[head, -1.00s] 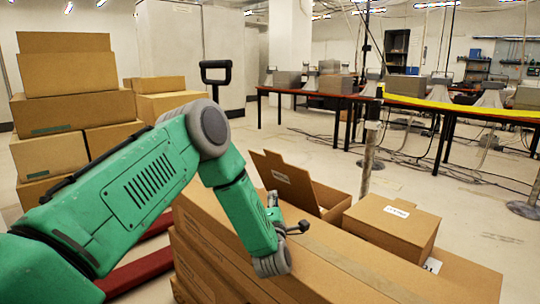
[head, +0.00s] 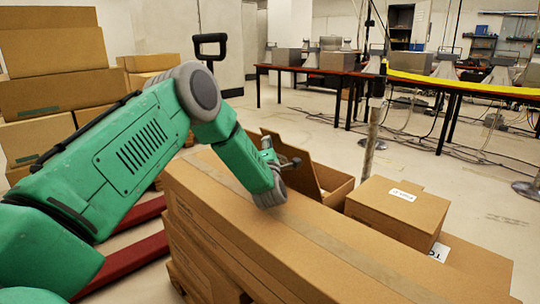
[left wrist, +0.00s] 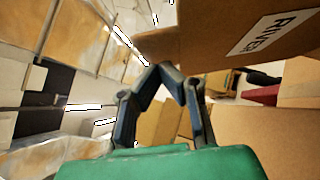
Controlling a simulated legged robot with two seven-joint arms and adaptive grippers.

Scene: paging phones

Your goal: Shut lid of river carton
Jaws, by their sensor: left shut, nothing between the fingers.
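The river carton (head: 336,187) is a brown cardboard box standing open behind a long carton. Its lid (head: 298,166) is raised, leaning up on the left side of the box. In the left wrist view, a brown panel of it (left wrist: 215,45) bears a white label reading RIVER. My left gripper (head: 272,152) is at the lid's near side, partly covering it. In the wrist view my left gripper (left wrist: 166,70) is shut with nothing in it, its fingertips close to the panel's lower edge; contact is unclear. My right gripper is not in view.
The long brown carton (head: 335,240) lies in front, under my left arm. A closed labelled carton (head: 397,208) stands to the right. Stacked boxes (head: 52,95) rise at the left. A metal post (head: 372,140) stands behind. Tables (head: 320,68) are far back.

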